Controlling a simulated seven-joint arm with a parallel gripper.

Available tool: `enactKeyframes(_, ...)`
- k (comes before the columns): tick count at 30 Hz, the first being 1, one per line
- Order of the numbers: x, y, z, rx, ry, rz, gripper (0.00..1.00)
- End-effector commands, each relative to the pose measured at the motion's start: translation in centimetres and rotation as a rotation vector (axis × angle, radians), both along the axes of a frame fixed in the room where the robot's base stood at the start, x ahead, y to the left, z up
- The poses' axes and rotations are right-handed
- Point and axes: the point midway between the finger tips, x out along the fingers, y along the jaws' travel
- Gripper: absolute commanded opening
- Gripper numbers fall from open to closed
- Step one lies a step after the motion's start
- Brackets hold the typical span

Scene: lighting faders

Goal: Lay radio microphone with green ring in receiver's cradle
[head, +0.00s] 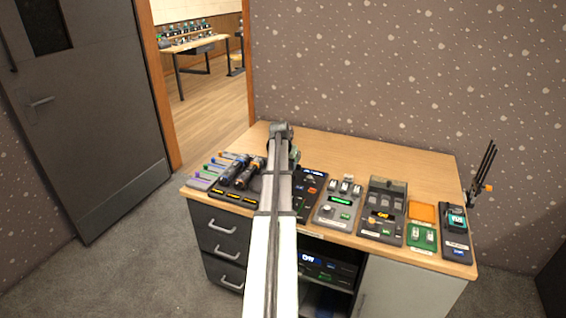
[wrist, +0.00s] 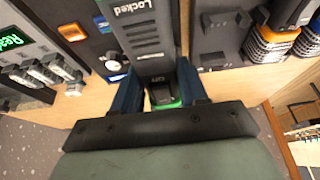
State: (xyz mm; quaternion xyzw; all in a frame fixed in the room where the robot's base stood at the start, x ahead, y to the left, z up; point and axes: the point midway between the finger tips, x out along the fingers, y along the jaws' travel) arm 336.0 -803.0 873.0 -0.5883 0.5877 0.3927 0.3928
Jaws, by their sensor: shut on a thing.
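In the wrist view my gripper (wrist: 160,92) is shut on a dark grey handheld microphone (wrist: 145,45). It has a "Locked" display, an "Off" mark and green at the end between the fingers. I take it for the radio microphone with green ring. Beside it on the right is a dark cradle panel (wrist: 218,32) with an open bay. In the head view two dark microphones (head: 236,170) lie on the receiver with yellow displays (head: 233,194). My arm hides the gripper, held microphone and part of the receiver there.
A dark unit with an orange button (head: 312,190) and a fader unit with a green display (head: 338,201) stand right of my arm. More units and an antenna stand (head: 481,177) are at the right end. The back of the desk (head: 370,155) is clear.

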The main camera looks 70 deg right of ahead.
Motion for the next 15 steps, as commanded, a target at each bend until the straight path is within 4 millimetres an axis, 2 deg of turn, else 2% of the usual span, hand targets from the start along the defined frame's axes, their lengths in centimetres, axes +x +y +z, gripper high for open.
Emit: enactKeyframes(15, 0.0, 0.0, -3.4, 0.000, 0.001, 0.000, 0.00)
